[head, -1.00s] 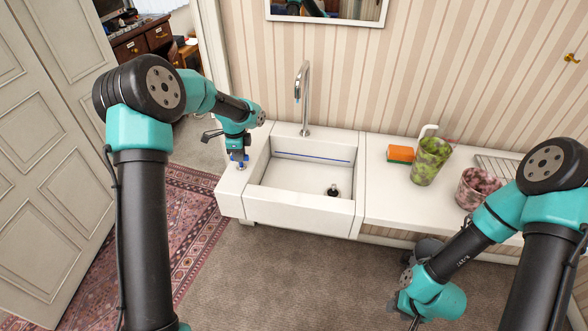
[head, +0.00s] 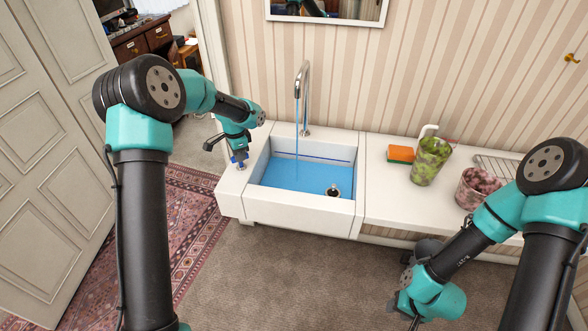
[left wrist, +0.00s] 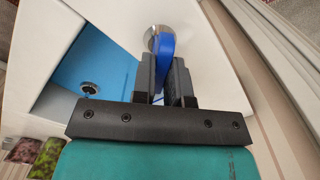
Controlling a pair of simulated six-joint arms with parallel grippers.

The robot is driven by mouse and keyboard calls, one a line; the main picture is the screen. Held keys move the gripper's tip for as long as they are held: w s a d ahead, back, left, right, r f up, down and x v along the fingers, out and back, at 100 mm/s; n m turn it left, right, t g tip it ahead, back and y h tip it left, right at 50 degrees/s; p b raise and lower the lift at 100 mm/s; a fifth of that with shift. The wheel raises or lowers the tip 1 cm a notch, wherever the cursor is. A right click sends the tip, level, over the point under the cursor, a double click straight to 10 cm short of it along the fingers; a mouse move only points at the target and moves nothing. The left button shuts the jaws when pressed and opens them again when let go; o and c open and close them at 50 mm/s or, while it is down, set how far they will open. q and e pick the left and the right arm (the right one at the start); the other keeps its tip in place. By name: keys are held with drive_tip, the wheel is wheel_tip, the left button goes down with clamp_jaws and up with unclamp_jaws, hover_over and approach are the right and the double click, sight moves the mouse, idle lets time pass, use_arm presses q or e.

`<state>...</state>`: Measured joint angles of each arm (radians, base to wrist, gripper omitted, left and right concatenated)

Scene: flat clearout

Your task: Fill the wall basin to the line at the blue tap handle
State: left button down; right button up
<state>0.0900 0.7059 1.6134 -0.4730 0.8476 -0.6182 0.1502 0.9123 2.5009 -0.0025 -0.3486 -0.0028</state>
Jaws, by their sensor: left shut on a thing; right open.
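The white wall basin (head: 300,204) holds blue water (head: 290,176), which also shows in the left wrist view (left wrist: 103,55). A blue line (head: 325,159) runs along its back wall, a little above the water surface. A blue stream falls from the chrome spout (head: 304,85) into the basin. My left gripper (head: 238,160) is shut on the blue tap handle (left wrist: 166,48), left of the basin. A dark round drain fitting (head: 333,190) shows at the right front of the basin. My right gripper (head: 413,321) is open at the lower right, over the floor, away from the basin; its fingers are barely visible.
On the counter (head: 385,196) right of the basin stand an orange and green sponge (head: 401,154), a green patterned tumbler (head: 430,162), a reddish patterned cup (head: 476,188) and a wire rack (head: 500,166). A panelled door (head: 45,180) stands at the left.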

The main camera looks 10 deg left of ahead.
use_arm(q)
drive_tip(key=shift+n, duration=1.1)
idle(6.9)
